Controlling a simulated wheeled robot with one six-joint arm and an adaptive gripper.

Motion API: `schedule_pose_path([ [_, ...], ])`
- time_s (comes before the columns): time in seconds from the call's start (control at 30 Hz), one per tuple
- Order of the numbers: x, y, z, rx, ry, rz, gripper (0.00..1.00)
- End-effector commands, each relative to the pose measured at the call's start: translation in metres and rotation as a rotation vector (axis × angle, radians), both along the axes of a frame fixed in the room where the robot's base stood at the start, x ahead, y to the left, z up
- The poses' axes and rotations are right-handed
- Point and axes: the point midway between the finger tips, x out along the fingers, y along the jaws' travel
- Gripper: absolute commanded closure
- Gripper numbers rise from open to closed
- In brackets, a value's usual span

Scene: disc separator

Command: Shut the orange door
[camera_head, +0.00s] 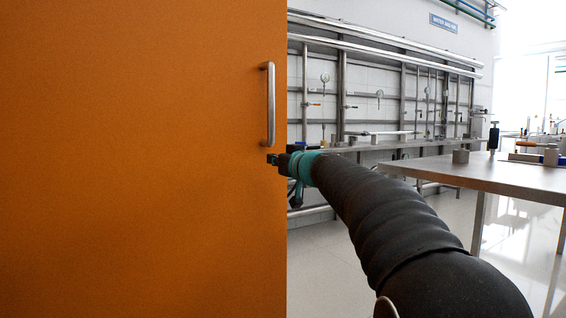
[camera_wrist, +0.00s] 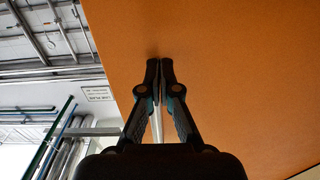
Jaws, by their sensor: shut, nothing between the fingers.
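The orange door (camera_head: 140,160) fills the left half of the head view, with its free edge running upright near the middle. A metal bar handle (camera_head: 268,104) is fixed upright close to that edge. My gripper (camera_head: 272,159) is just below the handle's lower end, in front of the door near its edge. In the wrist view my gripper (camera_wrist: 160,66) is shut with its fingertips together and nothing between them. The orange door (camera_wrist: 220,70) lies beyond the fingertips there; I cannot tell whether they touch it.
A metal table (camera_head: 490,176) with small items stands at the right. A rack of pipes and gauges (camera_head: 380,90) lines the back wall, above a long shelf (camera_head: 390,144). Pale open floor (camera_head: 330,260) shows between the door and my arm.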

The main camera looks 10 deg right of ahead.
Motion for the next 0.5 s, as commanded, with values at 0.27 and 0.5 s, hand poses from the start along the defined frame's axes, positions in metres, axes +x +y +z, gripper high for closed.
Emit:
schedule_pose_path([
  [0.27,0.043,0.015,0.002,0.0,0.002,0.0,1.0],
  [0.5,0.057,0.02,0.001,0.0,0.001,0.0,1.0],
])
